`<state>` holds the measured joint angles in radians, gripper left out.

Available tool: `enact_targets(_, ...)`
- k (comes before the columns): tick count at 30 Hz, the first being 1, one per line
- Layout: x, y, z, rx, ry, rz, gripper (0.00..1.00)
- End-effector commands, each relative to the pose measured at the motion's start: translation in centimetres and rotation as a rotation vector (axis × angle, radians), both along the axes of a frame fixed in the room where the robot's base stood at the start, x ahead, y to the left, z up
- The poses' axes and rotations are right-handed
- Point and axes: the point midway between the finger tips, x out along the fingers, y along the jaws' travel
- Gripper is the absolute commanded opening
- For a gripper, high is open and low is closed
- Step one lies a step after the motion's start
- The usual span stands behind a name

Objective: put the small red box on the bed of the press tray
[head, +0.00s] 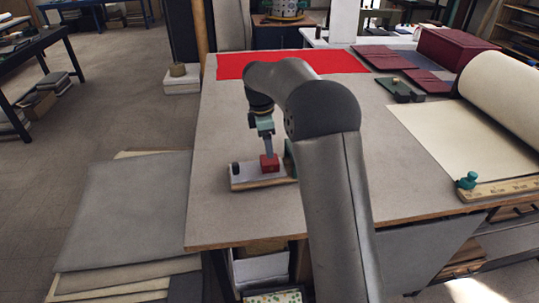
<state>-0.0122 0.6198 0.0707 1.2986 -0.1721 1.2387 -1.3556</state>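The small red box (270,167) is at or on the pale bed of the press tray (250,182), toward its right side. The tray has a wooden front edge and a small dark knob at its left end. My gripper (268,152) points down with its fingertips right at the top of the box. The fingers line up one behind the other from here, so I cannot tell whether they grip the box. Whether the box's underside touches the bed is also unclear. My arm hides the tray's right end; a green part shows beside it.
The grey table (230,218) is clear left of the tray. A red cloth (335,62) lies at the back. A large cream roll (505,95), a dark red box (450,47) and a teal-knobbed ruler (505,188) are at the right.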

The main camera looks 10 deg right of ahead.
Motion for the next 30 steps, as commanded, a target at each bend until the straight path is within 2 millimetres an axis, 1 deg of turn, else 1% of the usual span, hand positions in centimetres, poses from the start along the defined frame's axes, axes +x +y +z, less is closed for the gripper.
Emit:
enact_targets(1,0.1,0.1,1.0,0.001,-0.005,0.001,0.74)
enact_targets(3,0.1,0.3,2.2,0.001,-0.004,0.000,0.74)
enact_targets(6,0.0,0.5,3.4,0.001,-0.002,0.001,0.74)
enact_targets(9,0.0,0.5,4.1,0.000,-0.001,0.001,0.74)
enact_targets(14,-0.2,0.6,4.5,0.001,-0.001,-0.007,0.74)
enact_targets(17,-1.8,0.5,5.2,0.004,-0.012,-0.069,0.74)
enact_targets(20,-5.7,0.3,6.2,0.013,-0.035,-0.221,0.74)
enact_targets(21,-7.9,0.2,6.6,0.020,-0.048,-0.308,0.74)
enact_targets(23,-11.7,0.0,6.8,0.033,-0.068,-0.452,0.74)
enact_targets(24,-14.5,-0.1,6.8,0.043,-0.080,-0.555,0.74)
enact_targets(26,-18.7,-0.3,6.3,0.058,-0.096,-0.713,0.74)
enact_targets(27,-21.4,-0.5,5.8,0.069,-0.105,-0.816,0.74)
enact_targets(29,-25.4,-0.6,4.8,0.086,-0.117,-0.964,0.74)
enact_targets(30,-27.9,-0.6,4.0,0.096,-0.122,-1.057,0.74)
